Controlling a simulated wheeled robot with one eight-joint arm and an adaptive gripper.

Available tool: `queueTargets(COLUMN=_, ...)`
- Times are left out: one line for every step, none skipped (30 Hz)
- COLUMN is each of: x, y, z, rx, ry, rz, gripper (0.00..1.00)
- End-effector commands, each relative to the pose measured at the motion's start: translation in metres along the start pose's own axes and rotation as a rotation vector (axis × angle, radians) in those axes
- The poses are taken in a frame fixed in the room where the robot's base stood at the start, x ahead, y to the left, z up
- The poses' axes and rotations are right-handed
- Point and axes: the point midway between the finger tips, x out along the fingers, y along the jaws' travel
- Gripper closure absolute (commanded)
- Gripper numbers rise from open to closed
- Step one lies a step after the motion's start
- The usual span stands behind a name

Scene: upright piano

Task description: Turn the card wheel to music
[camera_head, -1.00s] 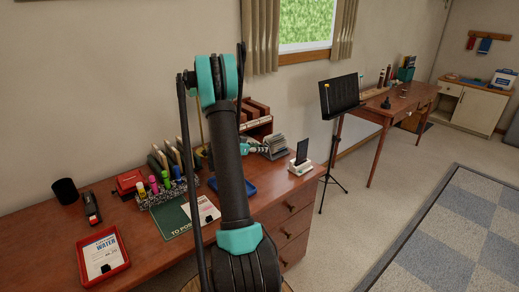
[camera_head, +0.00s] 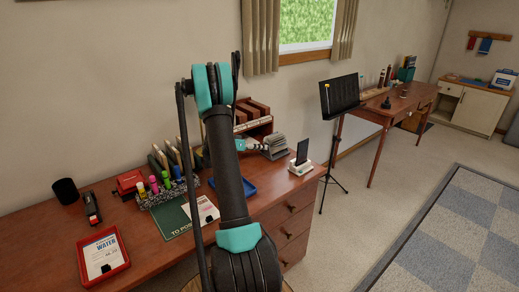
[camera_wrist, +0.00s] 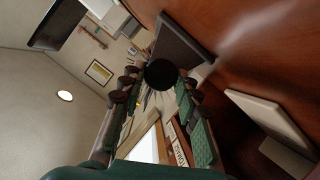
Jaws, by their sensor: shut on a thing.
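The card wheel (camera_head: 275,146), a rotary file with a fan of pale cards, stands toward the right end of the brown desk. My gripper (camera_head: 253,145) is at its left side, partly hidden behind my arm. In the wrist view my gripper's two green, dark-padded fingers (camera_wrist: 161,82) are closed on a round black knob (camera_wrist: 161,73), which seems to be the wheel's side knob. Pale cards show behind and below the knob. The lettering on the card tabs is too small to read in the head view.
A dark phone on a white stand (camera_head: 301,160) is close to the wheel's right. A wooden organizer (camera_head: 255,117) stands behind it. A blue tray (camera_head: 248,186) and a pen holder (camera_head: 167,195) are on the left. A music stand (camera_head: 338,95) stands beyond the desk.

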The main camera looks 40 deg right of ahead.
Motion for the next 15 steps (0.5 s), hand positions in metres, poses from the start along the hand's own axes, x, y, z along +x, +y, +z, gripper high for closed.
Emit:
queueTargets(x=-0.0003, y=-0.0019, z=0.0, rx=-0.039, ry=0.001, rz=0.016, gripper=0.97)
queueTargets(x=-0.0002, y=-0.0021, z=0.0001, rx=-0.066, ry=0.001, rz=0.027, gripper=0.97)
queueTargets(x=-0.0003, y=-0.0025, z=0.0002, rx=-0.101, ry=0.001, rz=0.041, gripper=0.97)
queueTargets(x=-0.0004, y=-0.0026, z=0.0003, rx=-0.128, ry=0.001, rz=0.053, gripper=0.97)
queueTargets(x=-0.0003, y=-0.003, z=0.0002, rx=-0.154, ry=0.001, rz=0.064, gripper=0.97)
queueTargets(x=-0.0003, y=-0.0037, z=0.0004, rx=-0.189, ry=0.001, rz=0.077, gripper=0.97)
queueTargets(x=-0.0004, y=-0.0038, z=0.0006, rx=-0.215, ry=0.001, rz=0.089, gripper=0.97)
queueTargets(x=-0.0005, y=-0.004, z=0.0005, rx=-0.241, ry=0.001, rz=0.1, gripper=0.97)
queueTargets(x=-0.0004, y=-0.0046, z=0.0006, rx=-0.275, ry=0.002, rz=0.113, gripper=0.97)
queueTargets(x=-0.0003, y=-0.0049, z=0.0009, rx=-0.301, ry=0.001, rz=0.124, gripper=0.97)
queueTargets(x=-0.0003, y=-0.0051, z=0.001, rx=-0.326, ry=0.001, rz=0.134, gripper=0.97)
queueTargets(x=-0.0004, y=-0.0053, z=0.0008, rx=-0.358, ry=0.002, rz=0.147, gripper=0.97)
queueTargets(x=-0.0003, y=-0.0055, z=0.001, rx=-0.381, ry=0.002, rz=0.157, gripper=0.97)
queueTargets(x=-0.0002, y=-0.0058, z=0.0013, rx=-0.404, ry=0.001, rz=0.166, gripper=0.97)
queueTargets(x=-0.0001, y=-0.006, z=0.0014, rx=-0.433, ry=0.001, rz=0.179, gripper=0.97)
